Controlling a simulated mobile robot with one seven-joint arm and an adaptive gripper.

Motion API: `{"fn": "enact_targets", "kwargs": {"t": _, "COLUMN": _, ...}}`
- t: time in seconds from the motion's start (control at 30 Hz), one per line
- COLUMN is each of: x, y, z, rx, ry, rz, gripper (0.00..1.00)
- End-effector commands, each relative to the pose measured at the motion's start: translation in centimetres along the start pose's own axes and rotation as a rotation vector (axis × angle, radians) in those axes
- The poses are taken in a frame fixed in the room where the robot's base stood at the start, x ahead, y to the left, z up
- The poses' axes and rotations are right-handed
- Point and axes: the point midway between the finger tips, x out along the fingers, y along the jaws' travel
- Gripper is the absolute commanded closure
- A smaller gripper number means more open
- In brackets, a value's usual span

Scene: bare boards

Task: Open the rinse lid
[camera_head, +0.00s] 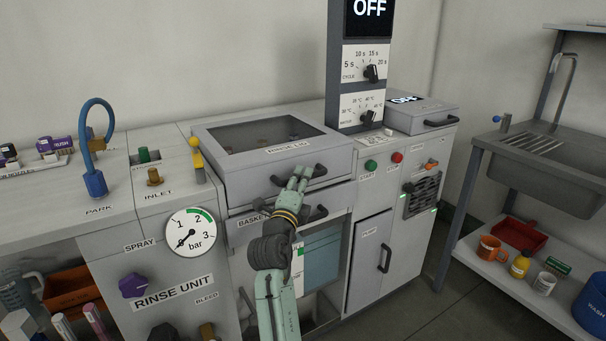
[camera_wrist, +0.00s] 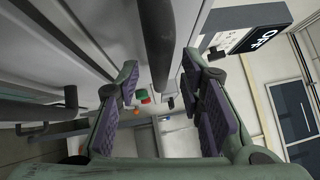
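The rinse lid (camera_head: 264,134) is a grey lid with a dark window and a "RINSE LID" label, lying closed on top of the rinse unit. Its dark bar handle (camera_head: 304,176) is on the front face, and a dark bar also shows in the wrist view (camera_wrist: 156,50). My gripper (camera_head: 300,175) is in front of the handle, its fingers near the handle's middle. In the wrist view my gripper (camera_wrist: 168,95) has its fingers wide apart, with the bar between them toward the top of the picture. I cannot tell whether a finger touches it.
The basket handle (camera_head: 318,213) lies just below the lid handle, close to my gripper. A control column (camera_head: 358,80) with dials stands behind the lid at the right. A smaller lidded box (camera_head: 421,115) is right of it. A blue hose fitting (camera_head: 95,180) stands at left.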

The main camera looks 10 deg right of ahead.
Motion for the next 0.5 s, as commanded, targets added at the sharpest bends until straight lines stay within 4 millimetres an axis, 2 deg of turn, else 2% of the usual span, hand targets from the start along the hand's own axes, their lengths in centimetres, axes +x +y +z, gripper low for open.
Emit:
{"fn": "enact_targets", "kwargs": {"t": 0.1, "x": 1.4, "y": -0.1, "z": 0.0, "rx": -0.002, "ry": 0.000, "rz": 0.000, "gripper": 0.65}}
{"fn": "enact_targets", "kwargs": {"t": 0.2, "x": 1.9, "y": 0.0, "z": 0.1, "rx": -0.001, "ry": -0.001, "rz": 0.000, "gripper": 0.65}}
{"fn": "enact_targets", "kwargs": {"t": 0.5, "x": 2.1, "y": 0.0, "z": 0.1, "rx": -0.001, "ry": -0.002, "rz": -0.001, "gripper": 0.65}}
